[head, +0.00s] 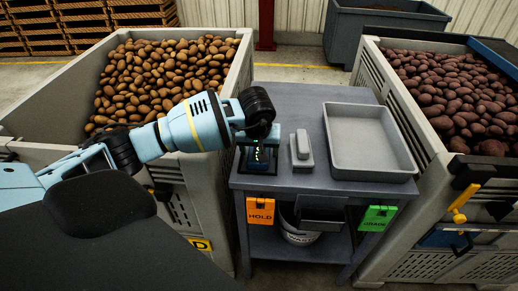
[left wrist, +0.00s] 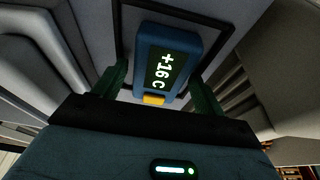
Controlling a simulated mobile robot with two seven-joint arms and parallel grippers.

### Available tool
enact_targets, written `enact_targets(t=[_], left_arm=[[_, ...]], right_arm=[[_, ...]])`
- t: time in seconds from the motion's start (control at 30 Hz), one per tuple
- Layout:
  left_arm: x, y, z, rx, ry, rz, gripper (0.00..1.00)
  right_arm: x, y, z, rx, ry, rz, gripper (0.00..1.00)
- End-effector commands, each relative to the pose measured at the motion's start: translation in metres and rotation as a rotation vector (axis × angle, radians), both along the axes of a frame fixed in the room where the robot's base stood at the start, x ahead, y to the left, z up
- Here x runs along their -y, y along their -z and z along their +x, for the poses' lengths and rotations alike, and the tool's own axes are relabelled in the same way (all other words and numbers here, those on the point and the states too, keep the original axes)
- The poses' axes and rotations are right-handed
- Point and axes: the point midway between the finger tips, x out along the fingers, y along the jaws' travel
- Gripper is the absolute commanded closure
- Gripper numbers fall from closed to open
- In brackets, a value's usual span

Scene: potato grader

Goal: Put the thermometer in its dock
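In the head view the thermometer (head: 259,157) is at the left of the grey table, partly hidden by my left gripper. A thin black frame (left wrist: 119,22) surrounds it; this frame may be the dock, but I cannot tell. My left gripper (left wrist: 158,88) is open, with green fingers on both sides of the thermometer and visible gaps to it. In the head view the left gripper (head: 262,135) points down over it. My right gripper is not in view.
A grey block-shaped device (head: 301,150) and an empty grey tray (head: 372,172) are on the table right of the thermometer. Potato crates (head: 205,180) (head: 425,165) stand on both sides. Orange HOLD (head: 260,211) and green GRADE (head: 377,218) tags hang at the front.

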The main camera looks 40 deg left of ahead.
Motion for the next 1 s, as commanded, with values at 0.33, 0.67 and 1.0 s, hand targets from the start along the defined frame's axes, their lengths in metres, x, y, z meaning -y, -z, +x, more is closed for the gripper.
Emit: enact_targets(t=[0.33, 0.67, 1.0], left_arm=[[0.002, -0.018, -0.002, 0.005, 0.001, 0.001, 0.22], [0.011, -0.079, -0.018, 0.005, 0.001, 0.001, 0.22], [0.018, -0.115, -0.029, 0.001, 0.0, 0.001, 0.22]], right_arm=[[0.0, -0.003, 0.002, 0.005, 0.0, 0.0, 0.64], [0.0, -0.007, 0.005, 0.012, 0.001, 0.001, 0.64], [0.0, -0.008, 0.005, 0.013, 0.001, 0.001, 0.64]])
